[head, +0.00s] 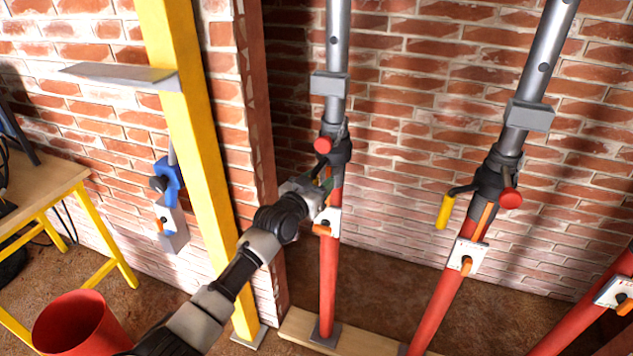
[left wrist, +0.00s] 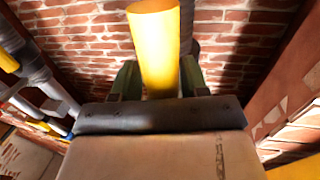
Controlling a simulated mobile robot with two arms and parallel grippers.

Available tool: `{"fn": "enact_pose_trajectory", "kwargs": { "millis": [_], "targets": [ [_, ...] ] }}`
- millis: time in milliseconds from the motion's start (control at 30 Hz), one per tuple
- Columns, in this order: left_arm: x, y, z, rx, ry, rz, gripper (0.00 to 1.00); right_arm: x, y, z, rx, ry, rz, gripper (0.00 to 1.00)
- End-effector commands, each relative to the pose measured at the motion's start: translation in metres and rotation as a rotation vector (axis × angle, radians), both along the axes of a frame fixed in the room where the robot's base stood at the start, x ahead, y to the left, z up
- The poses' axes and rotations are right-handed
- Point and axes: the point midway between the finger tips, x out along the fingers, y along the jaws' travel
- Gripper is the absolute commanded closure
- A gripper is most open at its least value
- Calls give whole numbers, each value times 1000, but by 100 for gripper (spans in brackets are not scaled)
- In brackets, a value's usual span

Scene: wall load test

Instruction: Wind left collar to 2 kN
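The left prop has a grey upper tube (head: 337,45) and a red lower tube (head: 328,280). Its black collar (head: 334,152) has a red knob (head: 323,145). My left gripper (head: 322,190) is at the prop just below the collar. In the left wrist view, a yellow handle (left wrist: 155,45) stands between the gripper's green fingers (left wrist: 162,85), which touch it on both sides. The arm hides this handle in the head view. A white plate (head: 333,216) with an orange pointer sits below the gripper; its reading is too small to tell. My right gripper is out of view.
A second prop (head: 435,310) to the right has its own collar, yellow handle (head: 445,211) and white plate (head: 467,257). Part of a third prop (head: 575,322) shows far right. A yellow post (head: 195,140) stands left, near my arm, with a red bucket (head: 75,325) lower left.

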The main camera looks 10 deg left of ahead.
Motion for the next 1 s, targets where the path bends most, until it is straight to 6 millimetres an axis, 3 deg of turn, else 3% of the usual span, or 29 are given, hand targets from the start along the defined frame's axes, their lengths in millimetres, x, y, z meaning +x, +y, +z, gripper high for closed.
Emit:
{"fn": "enact_pose_trajectory", "kwargs": {
  "millis": [467, 1000],
  "targets": [
    [-9, 6, 0, -1, -2, 2, 48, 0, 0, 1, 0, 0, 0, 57],
    [-88, 37, -1, 1, -2, 1, 48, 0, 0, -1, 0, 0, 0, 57]
  ]
}}
